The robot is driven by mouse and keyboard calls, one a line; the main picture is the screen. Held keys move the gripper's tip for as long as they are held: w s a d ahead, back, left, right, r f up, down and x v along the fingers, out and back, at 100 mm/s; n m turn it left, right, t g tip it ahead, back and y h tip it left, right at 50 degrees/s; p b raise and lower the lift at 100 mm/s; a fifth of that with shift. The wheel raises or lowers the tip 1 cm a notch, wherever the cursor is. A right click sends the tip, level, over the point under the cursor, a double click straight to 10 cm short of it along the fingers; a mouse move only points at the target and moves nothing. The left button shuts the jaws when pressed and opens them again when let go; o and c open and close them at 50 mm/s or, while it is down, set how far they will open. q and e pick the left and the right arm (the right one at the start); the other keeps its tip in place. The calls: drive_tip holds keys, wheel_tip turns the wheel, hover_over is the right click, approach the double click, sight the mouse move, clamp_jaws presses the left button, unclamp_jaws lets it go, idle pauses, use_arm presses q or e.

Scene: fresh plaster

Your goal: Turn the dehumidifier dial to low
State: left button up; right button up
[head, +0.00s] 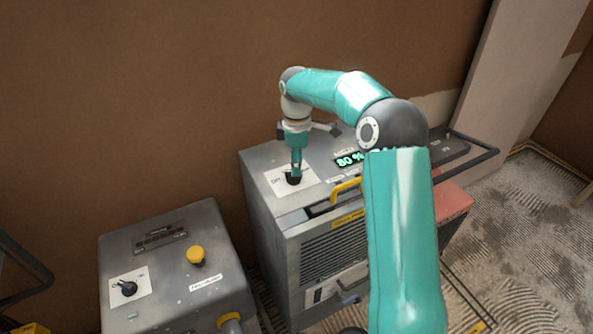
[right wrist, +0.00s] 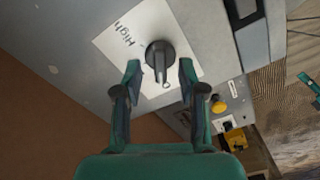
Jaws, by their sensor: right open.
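The dehumidifier (head: 258,208) is a worn grey box with a green display (head: 350,160) reading about 80 %. Its black dial (head: 293,179) sits on a white label on the top; in the right wrist view the dial (right wrist: 158,58) shows a light pointer line, and the word High is readable on the label (right wrist: 119,43). My right gripper (head: 296,170) points down over the dial. In the right wrist view its two teal fingers (right wrist: 159,76) are open, one on each side of the dial's near end, with gaps visible. My left gripper is not in view.
A second grey box (head: 215,265) with its own black knob (head: 124,288) and a yellow button (head: 196,255) stands at left. A yellow handle (head: 346,187) and a black bar (head: 487,152) are on the dehumidifier. The brown wall is close behind.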

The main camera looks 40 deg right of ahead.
drive_tip(key=shift+f, duration=1.6)
clamp_jaws()
